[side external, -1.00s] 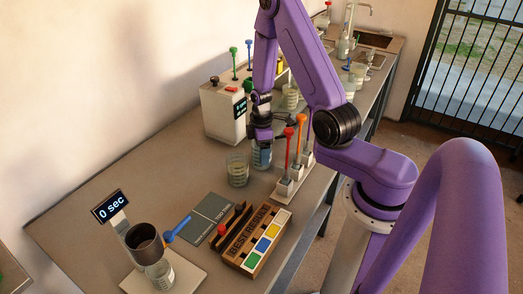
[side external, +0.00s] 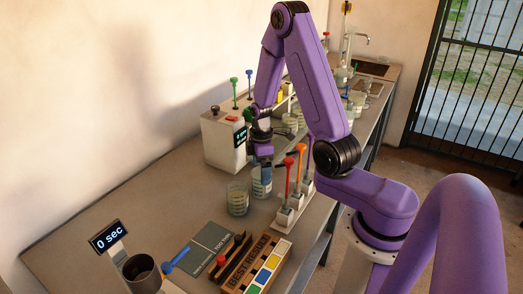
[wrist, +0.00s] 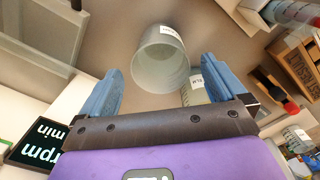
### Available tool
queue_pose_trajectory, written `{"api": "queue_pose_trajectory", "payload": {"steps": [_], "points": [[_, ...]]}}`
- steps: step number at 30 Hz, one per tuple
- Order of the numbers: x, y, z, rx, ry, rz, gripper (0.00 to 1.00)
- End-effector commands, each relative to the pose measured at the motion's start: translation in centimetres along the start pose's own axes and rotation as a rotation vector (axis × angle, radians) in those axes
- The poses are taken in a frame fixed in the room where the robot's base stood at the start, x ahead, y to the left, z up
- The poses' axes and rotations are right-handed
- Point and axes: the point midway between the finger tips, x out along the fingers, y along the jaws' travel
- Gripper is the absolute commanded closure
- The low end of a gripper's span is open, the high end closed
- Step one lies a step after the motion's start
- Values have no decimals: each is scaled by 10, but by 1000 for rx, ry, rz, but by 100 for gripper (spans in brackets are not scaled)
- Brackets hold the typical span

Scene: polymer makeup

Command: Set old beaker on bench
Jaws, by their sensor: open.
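A clear, labelled beaker (side external: 262,183) stands upright on the bench (side external: 150,185), directly below my gripper (side external: 263,164). In the wrist view this beaker (wrist: 162,62) shows its round open rim between and beyond the two blue fingers of my gripper (wrist: 160,75). The fingers are spread apart and hold nothing. A second beaker (side external: 237,200) with pale contents stands close beside it, to the left. Part of another labelled vessel (wrist: 193,88) shows behind the right finger in the wrist view. Which beaker is the old one, I cannot tell.
A white machine (side external: 222,140) with a dark display stands behind the beakers. A rack with orange and red-topped tools (side external: 290,195) stands close on the right. A wooden results box (side external: 258,265) and grey notebook (side external: 212,246) lie in front. The bench's left side is clear.

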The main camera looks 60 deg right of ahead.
Motion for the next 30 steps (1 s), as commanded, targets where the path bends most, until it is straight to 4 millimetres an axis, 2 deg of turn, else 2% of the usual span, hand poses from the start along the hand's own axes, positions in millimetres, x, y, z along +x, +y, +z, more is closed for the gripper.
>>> {"api": "queue_pose_trajectory", "payload": {"steps": [6,12,20,25,30], "points": [[-34,1,0,0,2,5,2],[-58,0,0,0,1,3,2],[-73,-1,-2,-1,0,0,2],[-81,-12,-17,-26,2,3,2],[-93,-36,-40,-60,5,6,2]]}}
